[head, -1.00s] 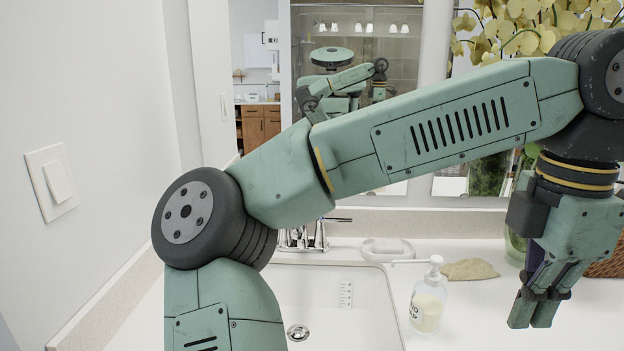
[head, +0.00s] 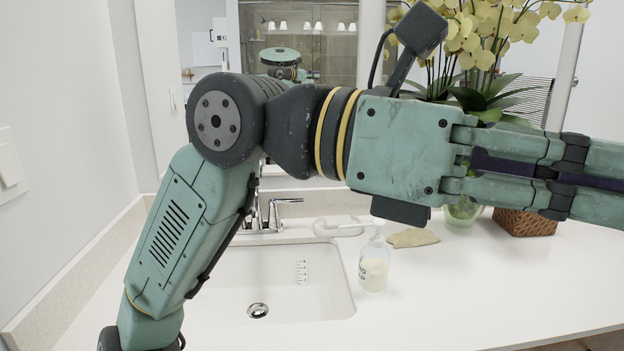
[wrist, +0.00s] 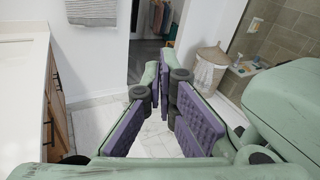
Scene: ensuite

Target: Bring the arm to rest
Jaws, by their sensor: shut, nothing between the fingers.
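My arm crosses the head view in front of the counter, folded at the elbow. My gripper (head: 600,178) points to the right, held level above the counter, with its fingers running toward the right edge of the picture. In the wrist view my gripper (wrist: 166,92) shows its purple pads, with the fingers shut and nothing held. Beyond the fingers lie a pale tiled floor and a doorway.
A sink (head: 285,285) with a faucet (head: 268,218) lies below the arm. A soap bottle (head: 374,268), a tan cloth (head: 413,238) and a woven basket (head: 525,222) stand on the counter. An orchid (head: 480,50) rises behind the gripper. A hamper (wrist: 208,70) stands beyond.

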